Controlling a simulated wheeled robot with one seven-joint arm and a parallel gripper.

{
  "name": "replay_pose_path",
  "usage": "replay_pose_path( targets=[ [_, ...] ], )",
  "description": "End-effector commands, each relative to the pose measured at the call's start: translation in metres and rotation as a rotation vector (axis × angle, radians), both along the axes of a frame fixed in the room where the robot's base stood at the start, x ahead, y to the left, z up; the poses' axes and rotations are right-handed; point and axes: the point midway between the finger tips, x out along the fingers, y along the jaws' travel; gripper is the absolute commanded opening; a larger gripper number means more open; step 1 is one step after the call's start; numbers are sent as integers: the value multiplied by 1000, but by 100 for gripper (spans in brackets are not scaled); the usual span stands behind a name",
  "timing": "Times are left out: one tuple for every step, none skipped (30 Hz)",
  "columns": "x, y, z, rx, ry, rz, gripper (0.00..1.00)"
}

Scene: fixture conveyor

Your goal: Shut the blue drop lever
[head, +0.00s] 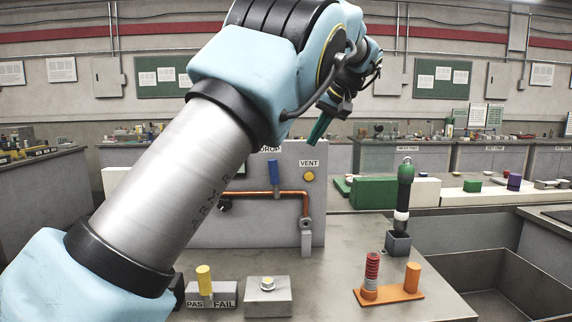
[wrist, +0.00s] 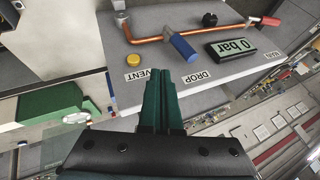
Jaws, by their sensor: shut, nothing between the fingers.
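The blue drop lever (head: 274,172) is on the grey panel under the DROP label. In the head view it stands upright, above and at right angles to the horizontal copper pipe. In the wrist view the blue lever (wrist: 183,47) points from the pipe toward the DROP label (wrist: 197,77). My gripper (head: 318,130) is up and right of the lever, near the panel's top edge. In the wrist view its green fingers (wrist: 164,88) are together and empty, apart from the lever.
The copper pipe (head: 252,193) bends down at the right. A yellow button (head: 309,176) sits under the VENT label. The wrist view shows a 0 bar display (wrist: 231,46), a black knob (wrist: 209,19) and a red handle (wrist: 264,20). A black-green tool (head: 405,190) stands in a holder.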

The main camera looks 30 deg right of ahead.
Motion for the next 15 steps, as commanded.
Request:
replay_pose_path(
  targets=[
    [-1,-2,-1,2,-3,0,0],
    [0,-2,-2,2,-4,0,0],
    [2,-1,-4,3,-4,0,0],
    [4,0,-7,3,-4,0,0],
    [6,0,-10,3,-3,0,0],
    [10,2,-15,4,-1,1,0],
    [13,3,-19,4,-2,1,0],
    [16,4,-24,4,-1,0,0],
    [20,5,-30,4,-2,0,0],
    [24,6,-35,4,-1,0,0],
    [27,7,-40,4,-1,0,0],
    [32,8,-47,5,-2,-1,0],
    [36,9,-52,6,-1,0,0],
    [40,10,-57,5,-2,-1,0],
    [44,12,-63,5,-2,1,0]
  ],
)
